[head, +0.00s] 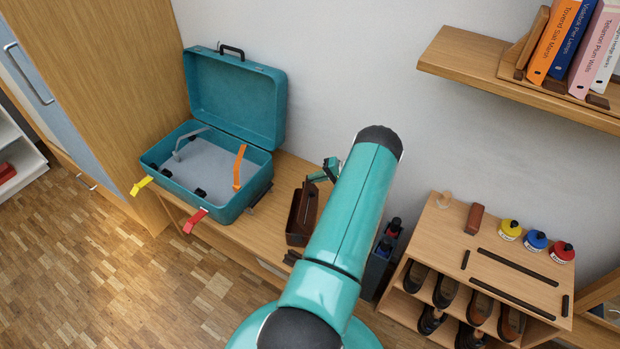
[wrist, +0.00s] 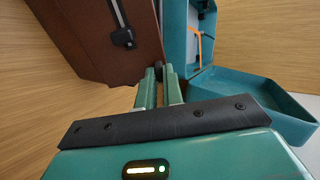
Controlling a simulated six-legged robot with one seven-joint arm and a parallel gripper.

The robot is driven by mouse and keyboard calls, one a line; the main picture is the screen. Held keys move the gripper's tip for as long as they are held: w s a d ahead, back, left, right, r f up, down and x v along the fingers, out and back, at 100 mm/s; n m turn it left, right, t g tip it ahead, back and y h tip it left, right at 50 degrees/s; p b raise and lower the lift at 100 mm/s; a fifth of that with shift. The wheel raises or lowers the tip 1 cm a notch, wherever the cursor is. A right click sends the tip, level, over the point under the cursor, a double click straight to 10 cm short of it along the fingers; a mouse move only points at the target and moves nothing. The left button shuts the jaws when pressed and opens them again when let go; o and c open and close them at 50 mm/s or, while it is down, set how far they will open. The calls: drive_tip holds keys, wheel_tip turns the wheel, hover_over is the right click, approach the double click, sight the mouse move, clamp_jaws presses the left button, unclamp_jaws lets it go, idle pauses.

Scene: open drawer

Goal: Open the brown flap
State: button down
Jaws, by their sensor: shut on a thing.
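The brown flap (wrist: 95,35) fills the upper left of the wrist view, as part of a brown box-like thing with a black catch. In the head view the brown thing (head: 297,226) sits on the wooden bench, left of my arm, small and partly in shadow. My gripper (wrist: 160,74) is at the flap's lower right corner, its two green fingers shut on a small dark knob there. In the head view my gripper (head: 314,178) reaches the top of the brown thing. How far the flap is open I cannot tell.
An open teal suitcase (head: 228,205) with coloured straps stands left of the brown thing. A dark holder with bottles (head: 380,262) and a shoe rack (head: 440,225) stand to the right. A wooden shelf (head: 465,55) with books hangs above right. A wooden cabinet (head: 110,90) is at left.

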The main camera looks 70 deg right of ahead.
drive_tip(key=s+t, duration=0.2)
drive_tip(key=s+t+y, duration=0.1)
drive_tip(key=s, duration=0.1)
drive_tip(key=shift+d+f, duration=0.35)
drive_tip(key=shift+d, duration=0.05)
drive_tip(key=shift+a+f, duration=0.15)
drive_tip(key=shift+f, duration=0.15)
idle(0.6)
drive_tip(key=c, duration=1.5)
unclamp_jaws()
drive_tip(key=shift+w, duration=0.1)
drive_tip(key=shift+r, duration=0.2)
drive_tip(key=v, duration=1.4)
drive_tip(key=shift+f, duration=0.3)
